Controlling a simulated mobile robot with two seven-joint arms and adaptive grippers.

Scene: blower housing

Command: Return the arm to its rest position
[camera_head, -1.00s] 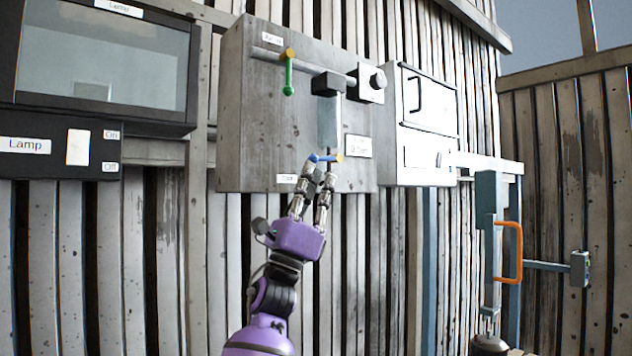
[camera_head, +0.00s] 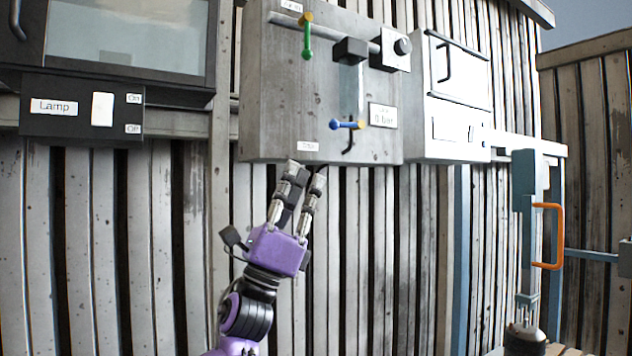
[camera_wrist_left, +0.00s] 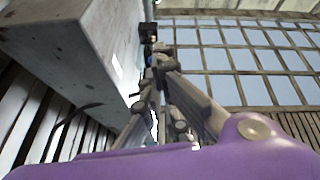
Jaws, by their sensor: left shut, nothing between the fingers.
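My left gripper (camera_head: 304,170) is on a purple wrist below the grey control box (camera_head: 290,100) in the head view. Its fingers point up and are shut with nothing between them. It is apart from the blue-handled valve (camera_head: 346,125) on the box's lower front. In the left wrist view the gripper's fingers (camera_wrist_left: 155,75) reach up beside the grey box (camera_wrist_left: 95,50). My right gripper is in neither view.
A green-handled valve (camera_head: 307,42) sits higher on the box. A lamp switch panel (camera_head: 80,108) is at the left, a white cabinet (camera_head: 455,90) at the right. An orange handle (camera_head: 550,236) stands farther right.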

